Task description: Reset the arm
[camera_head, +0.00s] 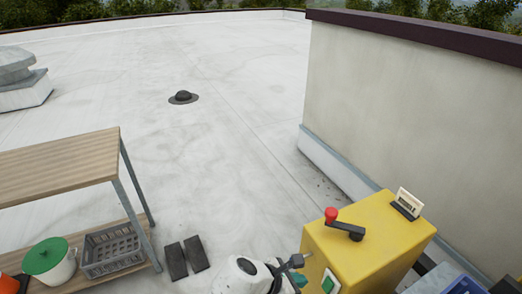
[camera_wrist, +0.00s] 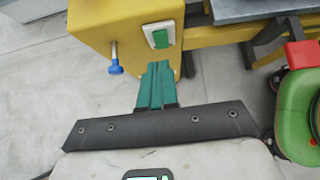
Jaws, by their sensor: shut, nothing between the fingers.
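My gripper (camera_wrist: 156,72) shows in the wrist view with its teal fingers together and nothing between them. It points at the front of a yellow machine box (camera_wrist: 92,24), near a green rocker switch (camera_wrist: 158,37). I cannot tell whether the fingertips touch the box. In the head view my white arm is at the bottom centre, beside the left side of the yellow box (camera_head: 345,250). The green switch (camera_head: 329,281) shows there too, just right of my arm. A lever with a red knob (camera_head: 331,214) sits on top of the box.
A blue-handled valve (camera_wrist: 115,66) sticks out of the box. A green and red object (camera_wrist: 300,105) is at the right in the wrist view. A wooden shelf (camera_head: 60,165) stands at left, holding a crate (camera_head: 112,250) and a green-lidded bucket (camera_head: 47,258). Open roof lies beyond.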

